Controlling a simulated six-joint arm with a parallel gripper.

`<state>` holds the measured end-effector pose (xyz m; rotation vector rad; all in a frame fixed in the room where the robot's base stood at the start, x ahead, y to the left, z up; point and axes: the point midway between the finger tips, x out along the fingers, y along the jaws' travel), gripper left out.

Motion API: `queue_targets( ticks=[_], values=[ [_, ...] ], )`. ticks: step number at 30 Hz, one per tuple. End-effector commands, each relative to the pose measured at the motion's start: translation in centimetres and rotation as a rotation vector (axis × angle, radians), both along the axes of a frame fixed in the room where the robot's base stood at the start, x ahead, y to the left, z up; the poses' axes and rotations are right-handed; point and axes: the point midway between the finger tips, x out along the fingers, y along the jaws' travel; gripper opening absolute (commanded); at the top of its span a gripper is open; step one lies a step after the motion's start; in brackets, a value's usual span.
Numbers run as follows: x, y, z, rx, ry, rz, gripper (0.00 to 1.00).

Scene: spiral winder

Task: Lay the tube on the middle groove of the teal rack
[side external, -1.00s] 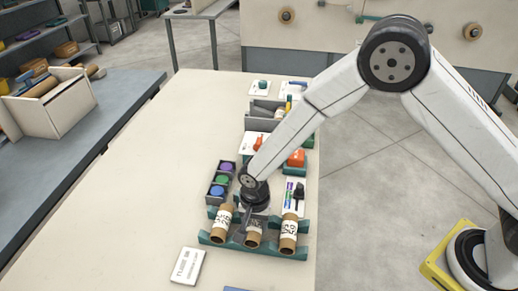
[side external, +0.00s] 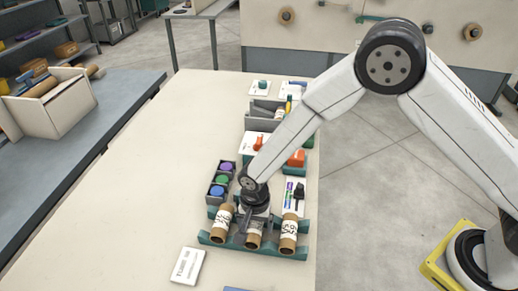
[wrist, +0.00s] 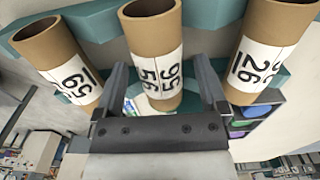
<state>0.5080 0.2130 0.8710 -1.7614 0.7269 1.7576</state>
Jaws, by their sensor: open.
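The teal rack (side external: 270,248) stands near the front right of the table and bears three brown cardboard tubes with white number labels. The middle tube (side external: 254,236) lies across the middle of the rack, with a tube on either side of it. In the wrist view the middle tube (wrist: 157,55) has the label 95 56 and lies between the two fingers of my gripper (wrist: 165,88). The gripper is open, one finger on each side of the tube. I cannot tell whether the fingers touch it. In the side view my gripper (side external: 250,220) partly hides the tube's far end.
The left tube (side external: 222,223) and right tube (side external: 288,233) lie close beside the gripper. A grey bin (side external: 210,196) with coloured round pieces stands behind the rack at left. A white card (side external: 187,266) lies in front. The table's left side is clear.

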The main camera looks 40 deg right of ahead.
Motion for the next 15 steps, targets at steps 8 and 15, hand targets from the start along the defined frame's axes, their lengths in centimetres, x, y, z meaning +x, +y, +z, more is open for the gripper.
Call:
queue_targets(
  ticks=[8,15],
  values=[
    [0.0,0.0,1.7,0.001,-0.001,0.0,0.92],
    [0.1,0.0,4.8,0.002,-0.004,0.0,0.92]
  ],
)
